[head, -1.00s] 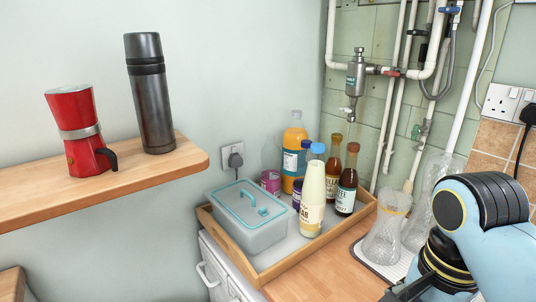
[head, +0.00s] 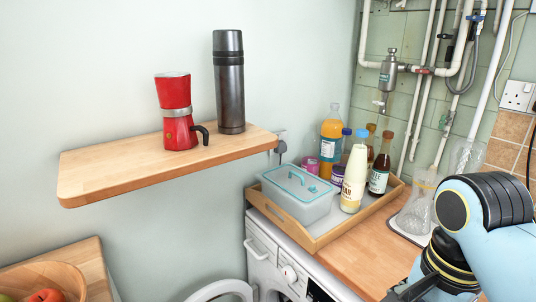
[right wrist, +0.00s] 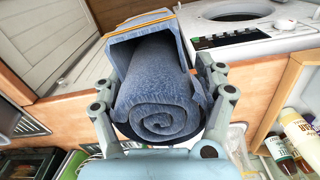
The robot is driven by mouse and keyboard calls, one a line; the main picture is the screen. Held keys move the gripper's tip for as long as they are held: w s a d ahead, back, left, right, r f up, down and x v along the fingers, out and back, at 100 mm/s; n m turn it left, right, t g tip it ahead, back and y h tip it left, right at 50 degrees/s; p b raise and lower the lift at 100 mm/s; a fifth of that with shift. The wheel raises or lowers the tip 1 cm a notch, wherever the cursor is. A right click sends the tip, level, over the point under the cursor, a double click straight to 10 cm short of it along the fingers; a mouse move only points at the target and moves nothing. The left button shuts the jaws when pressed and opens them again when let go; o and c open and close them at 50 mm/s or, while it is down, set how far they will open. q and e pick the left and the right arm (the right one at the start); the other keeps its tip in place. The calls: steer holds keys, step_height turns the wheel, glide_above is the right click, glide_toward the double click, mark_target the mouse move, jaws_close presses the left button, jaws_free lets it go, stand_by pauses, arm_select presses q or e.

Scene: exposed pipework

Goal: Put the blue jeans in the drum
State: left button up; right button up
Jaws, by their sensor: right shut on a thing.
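The rolled blue jeans (right wrist: 155,85) fill the middle of the right wrist view, their spiral end towards the camera. My right gripper (right wrist: 157,72) is shut around the roll, a finger on each side. The white washing machine (right wrist: 265,35) shows at the upper right of that view with its dark round drum opening (right wrist: 235,10); the jeans are outside it. In the head view the washing machine (head: 262,262) is low in the middle, its round door (head: 220,290) swung open; the drum is out of frame. My left gripper is not in view.
A wooden tray (head: 312,242) with a lidded box (head: 297,200) and several bottles stands on the worktop above the machine. A wall shelf (head: 120,175) holds a red moka pot (head: 176,115) and a flask (head: 229,85). A fruit bowl (head: 45,280) is at the lower left.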

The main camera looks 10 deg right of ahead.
steer(key=shift+f+b, duration=0.35)
steer(key=shift+f, duration=0.3)
steer(key=f+b, duration=0.1)
steer(key=f, duration=0.1)
steer(key=f+b, duration=0.1)
steer(key=shift+w+d+b, duration=0.25)
steer(key=shift+d+b, duration=0.05)
steer(key=shift+d, duration=0.05)
step_height(320, 180, down, 20)
steer(key=b, duration=2)
steer(key=shift+s+f, duration=0.25)
steer(key=shift+a, duration=0.1)
